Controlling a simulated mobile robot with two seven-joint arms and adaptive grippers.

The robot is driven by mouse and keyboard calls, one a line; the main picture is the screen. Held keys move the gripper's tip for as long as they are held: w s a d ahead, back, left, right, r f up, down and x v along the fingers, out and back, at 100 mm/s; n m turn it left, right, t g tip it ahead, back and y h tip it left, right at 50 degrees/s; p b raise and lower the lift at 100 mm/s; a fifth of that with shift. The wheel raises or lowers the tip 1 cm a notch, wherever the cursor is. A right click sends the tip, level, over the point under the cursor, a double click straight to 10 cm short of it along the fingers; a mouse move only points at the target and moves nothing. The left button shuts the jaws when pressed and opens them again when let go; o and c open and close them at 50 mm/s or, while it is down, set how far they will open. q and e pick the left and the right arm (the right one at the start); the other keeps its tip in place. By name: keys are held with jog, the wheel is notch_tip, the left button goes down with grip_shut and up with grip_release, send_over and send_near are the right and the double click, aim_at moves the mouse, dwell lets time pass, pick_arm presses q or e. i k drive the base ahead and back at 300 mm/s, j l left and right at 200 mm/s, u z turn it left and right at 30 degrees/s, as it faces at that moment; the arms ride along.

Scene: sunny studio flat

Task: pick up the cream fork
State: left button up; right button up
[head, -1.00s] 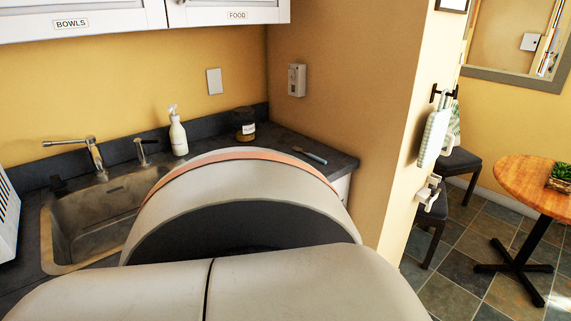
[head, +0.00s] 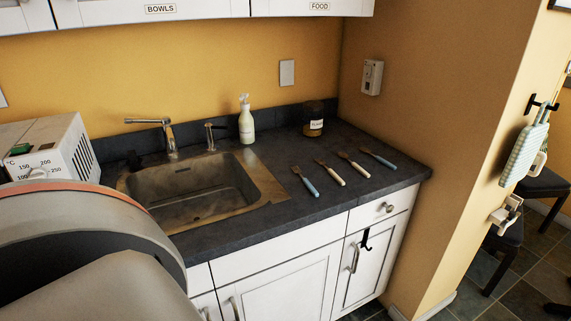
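Several small utensils lie in a slanting row on the dark counter, right of the sink. Two have cream handles: one cream utensil (head: 332,175) is nearer the sink and the other cream utensil (head: 356,166) is farther right. They lie between a blue-handled utensil (head: 306,182) on the left and another blue-handled utensil (head: 380,158) on the right. Their heads are too small to tell clearly which cream one is the fork. Neither of my grippers is in view; only a large part of my arm shows at lower left.
The sink (head: 258,178) with its tap (head: 171,138) is left of the utensils. A soap bottle (head: 246,122) and a dark jar (head: 313,120) stand behind. A toaster oven (head: 62,150) is at left. The counter (head: 400,178) ends at a wall on the right.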

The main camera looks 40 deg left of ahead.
aim_at(320, 161)
jog(key=u, duration=1.15)
